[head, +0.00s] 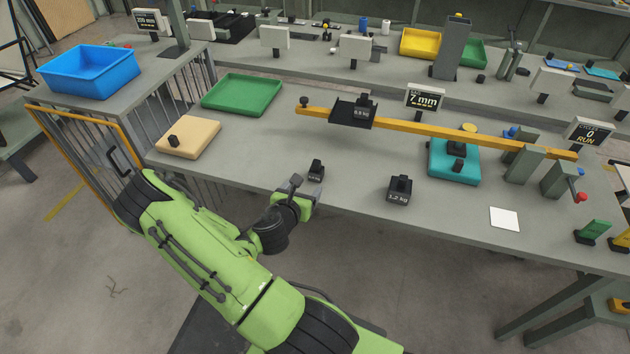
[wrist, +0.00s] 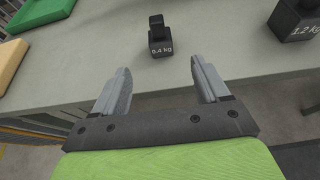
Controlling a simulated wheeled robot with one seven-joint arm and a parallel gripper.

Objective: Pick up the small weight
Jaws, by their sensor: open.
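The small weight (head: 316,171) is a black block with a narrower upright grip. It stands upright on the grey bench near the front edge. In the wrist view the small weight (wrist: 160,38) reads 0.4 kg and lies ahead of the gap between my fingers. My gripper (head: 303,191) is at the bench's front edge, just short of the weight and apart from it. In the wrist view my gripper (wrist: 160,85) is open, with nothing between its two fingers.
A larger 1.2 kg weight (head: 399,191) stands to the right. Another weight sits on a black tray (head: 352,113) on the yellow beam (head: 420,130). A teal block (head: 454,163) supports a black piece. A beige block (head: 189,138) and green tray (head: 243,94) are left. Bench between is clear.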

